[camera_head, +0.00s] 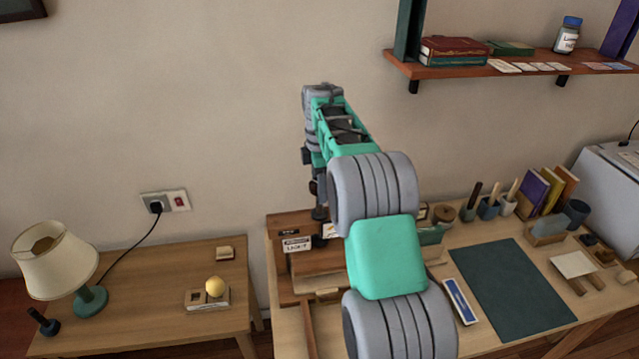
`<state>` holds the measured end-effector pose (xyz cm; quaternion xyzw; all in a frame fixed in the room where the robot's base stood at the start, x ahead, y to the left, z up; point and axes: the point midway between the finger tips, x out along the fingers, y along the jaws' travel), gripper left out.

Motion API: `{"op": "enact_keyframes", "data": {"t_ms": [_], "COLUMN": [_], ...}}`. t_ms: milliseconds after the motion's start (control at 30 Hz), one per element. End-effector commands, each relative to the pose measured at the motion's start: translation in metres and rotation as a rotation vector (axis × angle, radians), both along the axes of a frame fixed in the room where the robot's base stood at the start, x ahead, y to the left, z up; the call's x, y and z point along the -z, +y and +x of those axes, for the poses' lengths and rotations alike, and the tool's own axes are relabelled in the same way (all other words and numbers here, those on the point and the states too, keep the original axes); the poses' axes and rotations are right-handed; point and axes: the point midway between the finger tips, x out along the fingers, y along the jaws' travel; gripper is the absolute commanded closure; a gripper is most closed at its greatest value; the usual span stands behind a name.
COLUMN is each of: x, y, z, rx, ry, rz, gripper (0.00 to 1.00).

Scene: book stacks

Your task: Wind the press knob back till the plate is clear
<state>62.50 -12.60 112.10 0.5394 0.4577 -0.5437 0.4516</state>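My arm reaches up and away across the middle of the view, and its end hangs down over the left part of the desk. My gripper (320,213) shows only as a small dark shape there, above a wooden piece with a white label; its fingers are too small and too covered to read. No press knob or plate can be clearly made out. A wooden fixture (283,262) stands at the desk's left end, partly behind my arm, and I cannot tell whether it is the press. A small green object (431,236) shows just right of my arm.
The desk holds a dark green mat (508,287), a blue-and-white box (460,301), tool pots (488,208) and upright books (548,190). A shelf (470,70) hangs above. A side table (150,292) at left carries a lamp (56,262) and a yellow ball (215,286) on a block.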

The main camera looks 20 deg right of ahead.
Motion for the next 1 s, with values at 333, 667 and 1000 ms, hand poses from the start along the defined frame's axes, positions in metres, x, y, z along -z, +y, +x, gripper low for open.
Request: {"op": "enact_keyframes", "data": {"t_ms": [333,667,1000], "x": [-0.002,-0.03,-0.079], "y": [-0.001,-0.001,-0.001], "z": [0.001,0.003,0.001], "rx": [0.002,0.002,0.002], "ry": [-0.005,-0.013,-0.005], "rz": [-0.001,-0.003,-0.002], "gripper": [0.26,0.26,0.26]}}
